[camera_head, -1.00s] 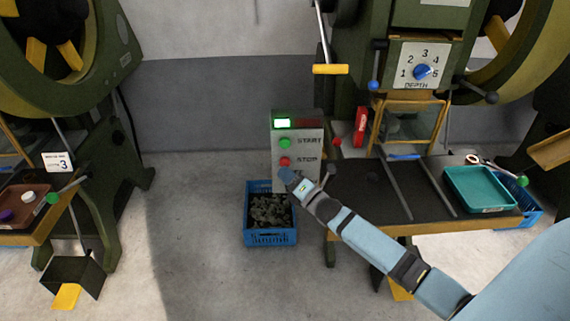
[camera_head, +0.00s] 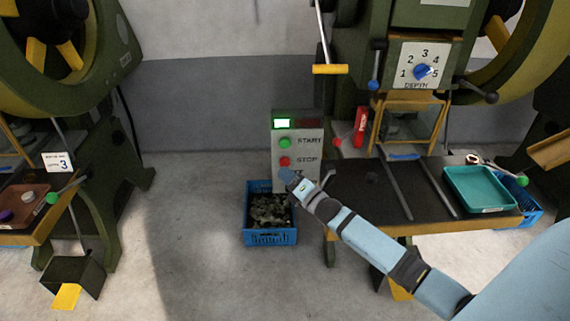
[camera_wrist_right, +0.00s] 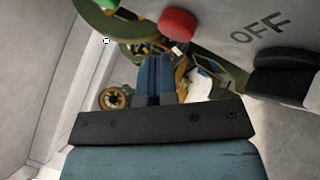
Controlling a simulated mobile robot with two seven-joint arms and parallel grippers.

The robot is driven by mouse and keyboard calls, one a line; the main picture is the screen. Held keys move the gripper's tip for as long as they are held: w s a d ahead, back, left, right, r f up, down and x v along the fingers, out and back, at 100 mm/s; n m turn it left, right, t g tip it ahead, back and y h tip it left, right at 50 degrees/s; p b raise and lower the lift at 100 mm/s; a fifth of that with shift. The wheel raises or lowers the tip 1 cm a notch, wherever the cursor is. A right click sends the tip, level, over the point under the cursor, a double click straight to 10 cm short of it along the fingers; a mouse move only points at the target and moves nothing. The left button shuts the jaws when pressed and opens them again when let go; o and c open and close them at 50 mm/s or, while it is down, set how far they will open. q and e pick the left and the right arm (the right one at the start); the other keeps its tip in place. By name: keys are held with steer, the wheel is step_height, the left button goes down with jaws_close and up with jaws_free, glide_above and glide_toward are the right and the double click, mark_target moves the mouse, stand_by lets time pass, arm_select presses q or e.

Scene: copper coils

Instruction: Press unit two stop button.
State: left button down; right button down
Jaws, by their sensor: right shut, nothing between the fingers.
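The grey control box (camera_head: 308,123) stands left of the press at the right. A green button shows at that view's top edge, beside the red one. My left gripper is not in view.
A blue crate (camera_head: 249,224) of dark pieces stands on the floor below the box. The press table with a teal tray (camera_head: 482,190) lies to the right. In the right wrist view, a black knob (camera_wrist_right: 285,75) sits near the word OFF. Open floor lies left of the crate.

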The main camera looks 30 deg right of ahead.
steer(key=shift+w, duration=0.1)
steer(key=shift+w+d, duration=0.2)
steer(key=shift+w, duration=0.1)
steer(key=shift+w+d, duration=0.1)
steer(key=shift+w, duration=0.05)
stand_by(0.5)
steer(key=shift+w+d+b, duration=0.2)
steer(key=shift+w+b, duration=0.05)
steer(key=shift+b, duration=0.05)
stand_by(0.6)
steer(key=shift+s+a+p, duration=0.4)
steer(key=shift+s+a, duration=0.1)
steer(key=shift+s, duration=0.3)
